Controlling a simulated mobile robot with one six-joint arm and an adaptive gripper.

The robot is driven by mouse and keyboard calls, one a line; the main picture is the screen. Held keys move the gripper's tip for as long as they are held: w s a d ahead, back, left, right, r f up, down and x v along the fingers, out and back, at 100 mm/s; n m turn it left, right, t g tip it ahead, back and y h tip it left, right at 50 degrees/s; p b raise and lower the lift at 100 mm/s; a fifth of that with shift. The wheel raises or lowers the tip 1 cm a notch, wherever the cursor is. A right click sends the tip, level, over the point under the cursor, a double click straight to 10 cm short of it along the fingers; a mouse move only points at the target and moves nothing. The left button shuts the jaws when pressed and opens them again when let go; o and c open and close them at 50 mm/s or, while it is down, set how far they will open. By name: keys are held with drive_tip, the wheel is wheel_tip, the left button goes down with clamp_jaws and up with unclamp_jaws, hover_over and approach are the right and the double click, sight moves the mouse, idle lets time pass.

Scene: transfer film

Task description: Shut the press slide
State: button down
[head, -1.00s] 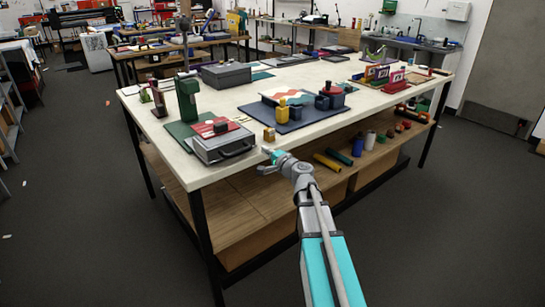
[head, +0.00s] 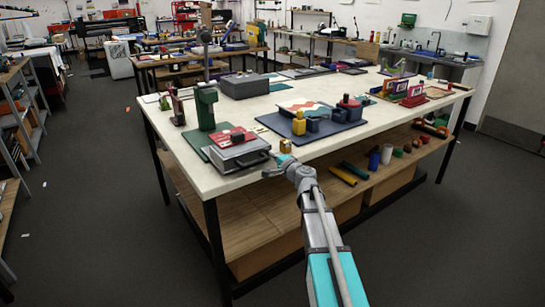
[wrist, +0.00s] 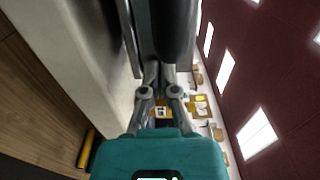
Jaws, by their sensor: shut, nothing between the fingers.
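The press stands at the table's front left corner in the head view, with an upright green column (head: 206,108). Its slide is a low grey tray (head: 238,150) with a red plate (head: 231,137) and dark block on top, in front of the column toward the table edge. A dark handle (head: 254,159) is on the slide's front. My gripper (head: 269,166) is shut and empty, close to the handle at the table's front edge; I cannot tell if they touch. In the wrist view, a large dark rounded shape (wrist: 174,30) lies close at my gripper's fingers.
A small wooden block (head: 285,146) stands right of the slide. A blue mat (head: 340,128) with yellow and dark pieces lies further right. A grey box (head: 244,86) is behind. Rolls lie on the wooden shelf (head: 262,208) below. Floor in front is clear.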

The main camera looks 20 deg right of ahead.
drive_tip(key=x, duration=1.4)
drive_tip(key=shift+w, duration=0.2)
drive_tip(key=shift+w+a, duration=0.1)
drive_tip(key=shift+w, duration=0.05)
drive_tip(key=shift+r, duration=0.1)
drive_tip(key=shift+s, duration=0.45)
drive_tip(key=v, duration=1.3)
drive_tip(key=shift+s+d, duration=0.25)
drive_tip(key=shift+s, duration=0.05)
drive_tip(key=shift+d, duration=0.1)
